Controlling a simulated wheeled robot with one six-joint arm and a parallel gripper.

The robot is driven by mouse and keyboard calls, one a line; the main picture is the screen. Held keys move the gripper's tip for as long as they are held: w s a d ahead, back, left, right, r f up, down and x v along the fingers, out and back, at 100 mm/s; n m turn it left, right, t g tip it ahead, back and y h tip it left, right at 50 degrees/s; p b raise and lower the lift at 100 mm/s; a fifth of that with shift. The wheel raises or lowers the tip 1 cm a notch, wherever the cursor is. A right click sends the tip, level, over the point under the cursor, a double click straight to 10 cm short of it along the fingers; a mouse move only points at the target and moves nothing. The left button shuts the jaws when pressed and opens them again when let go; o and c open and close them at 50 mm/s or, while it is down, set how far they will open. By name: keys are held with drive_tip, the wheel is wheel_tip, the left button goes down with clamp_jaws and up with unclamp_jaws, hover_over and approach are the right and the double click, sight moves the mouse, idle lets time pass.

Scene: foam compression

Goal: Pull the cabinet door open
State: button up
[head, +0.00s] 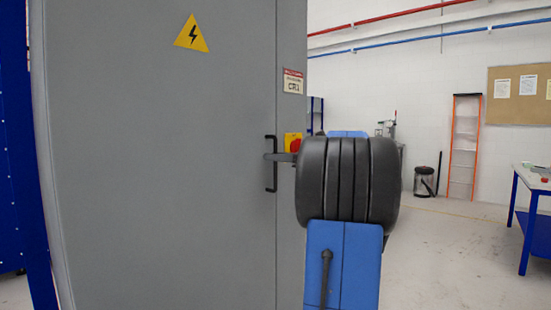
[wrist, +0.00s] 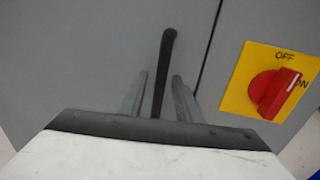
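The grey cabinet door (head: 160,130) fills the left of the head view and looks shut, with a thin dark seam along its right edge. A black upright bar handle (head: 271,180) is on the door near that seam. My gripper (head: 275,157) is at the handle, reaching in from the right. In the wrist view the handle (wrist: 162,70) runs between the two grey fingers of my gripper (wrist: 158,85), with a visible gap on each side. The gripper is open around the handle. The handle's lower end is hidden behind the gripper body in the wrist view.
A red rotary switch (wrist: 274,92) on a yellow plate sits just right of the seam, close to my gripper. A blue table (head: 535,195) and an orange ladder (head: 464,145) stand at the right. The floor (head: 440,260) between is clear.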

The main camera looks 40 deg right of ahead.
drive_tip(key=shift+w, duration=0.1)
clamp_jaws()
